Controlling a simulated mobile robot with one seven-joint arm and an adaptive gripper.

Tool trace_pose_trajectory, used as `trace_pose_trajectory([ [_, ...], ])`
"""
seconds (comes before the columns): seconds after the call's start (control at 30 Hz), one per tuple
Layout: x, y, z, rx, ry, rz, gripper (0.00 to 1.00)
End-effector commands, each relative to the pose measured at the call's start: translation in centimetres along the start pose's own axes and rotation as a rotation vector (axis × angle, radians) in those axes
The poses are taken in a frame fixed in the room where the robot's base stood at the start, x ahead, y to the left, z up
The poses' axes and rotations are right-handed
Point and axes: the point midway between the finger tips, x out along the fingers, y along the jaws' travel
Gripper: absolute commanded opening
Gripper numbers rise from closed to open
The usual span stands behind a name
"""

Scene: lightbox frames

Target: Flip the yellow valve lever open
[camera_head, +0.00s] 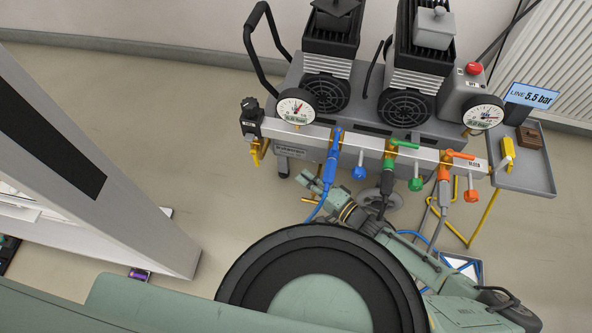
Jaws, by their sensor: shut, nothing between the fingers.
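A yellow lever-like part (508,151) stands upright near the right end of the grey manifold bar (350,147), over the side tray. A second, smaller yellow fitting (258,152) hangs under the black regulator at the manifold's left end. I cannot tell for sure which of them is the valve lever. My gripper (314,184) is shut and empty. It is in front of and below the manifold's left part, beside the blue hose, well to the left of the right-hand yellow part.
Blue (336,140), green (405,143) and orange (460,155) levers with hoses crowd the manifold. A compressor (325,95) stands behind, with gauges. The grey tray (532,176) holds a brown block (531,137).

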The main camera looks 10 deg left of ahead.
Motion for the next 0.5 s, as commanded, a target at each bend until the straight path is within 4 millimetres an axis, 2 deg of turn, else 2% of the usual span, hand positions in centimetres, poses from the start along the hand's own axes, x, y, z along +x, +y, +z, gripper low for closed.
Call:
trace_pose_trajectory([
  [0.43,9.3,0.0,0.1,0.002,0.000,-0.001,0.00],
  [0.5,10.0,-0.1,1.1,0.005,0.002,-0.002,0.00],
])
